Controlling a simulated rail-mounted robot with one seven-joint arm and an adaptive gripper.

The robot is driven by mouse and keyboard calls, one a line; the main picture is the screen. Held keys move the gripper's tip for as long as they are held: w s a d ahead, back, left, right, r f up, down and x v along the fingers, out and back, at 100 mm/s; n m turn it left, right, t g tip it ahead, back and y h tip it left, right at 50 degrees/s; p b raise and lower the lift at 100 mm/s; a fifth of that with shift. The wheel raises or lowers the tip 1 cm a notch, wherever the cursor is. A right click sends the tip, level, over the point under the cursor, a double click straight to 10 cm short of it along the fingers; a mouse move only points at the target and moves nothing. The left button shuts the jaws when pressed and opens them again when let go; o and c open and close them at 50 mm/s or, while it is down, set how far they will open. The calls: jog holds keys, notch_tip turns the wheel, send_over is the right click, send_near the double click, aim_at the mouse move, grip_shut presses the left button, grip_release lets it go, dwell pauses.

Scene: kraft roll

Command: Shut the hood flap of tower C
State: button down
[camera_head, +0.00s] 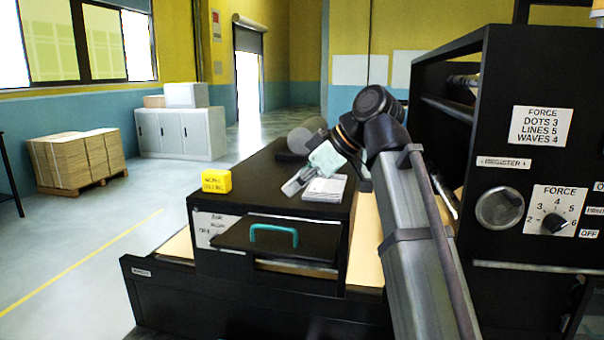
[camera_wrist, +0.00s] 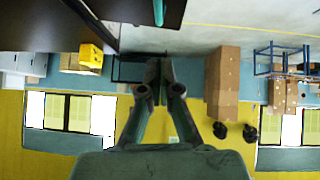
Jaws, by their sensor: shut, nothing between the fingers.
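A black cabinet (camera_head: 325,221) stands in the middle of the head view. A black flap (camera_head: 235,236) with a teal handle (camera_head: 272,231) is on its front, standing out, with a gap showing beneath it. No tower letter is legible, so I cannot tell whether this is tower C. My gripper (camera_head: 291,188) appears above the cabinet top, apart from the handle in the picture. In the wrist view my gripper (camera_wrist: 160,66) is shut and empty. The teal handle (camera_wrist: 158,12) and dark flap edge show at the top of that view.
A yellow block (camera_head: 216,181) and a white stack (camera_head: 325,189) sit on the cabinet top. A tall black machine (camera_head: 470,150) with knobs stands close at right. An open-looking drawer front (camera_head: 180,293) juts out below.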

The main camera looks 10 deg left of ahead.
aim_at(279, 227)
jog(key=a+f, duration=0.1)
jog(key=f, duration=0.1)
jog(key=a+f+p, duration=0.1)
jog(key=f, duration=0.1)
jog(key=a+f+p, duration=0.1)
jog(key=f, duration=0.1)
jog(key=shift+w+a+f, duration=0.3)
jog(key=shift+f, duration=0.1)
jog(key=shift+w+f+p, duration=0.1)
jog(key=shift+f+p, duration=0.2)
jog(key=shift+f, duration=0.15)
jog(key=shift+f, duration=0.1)
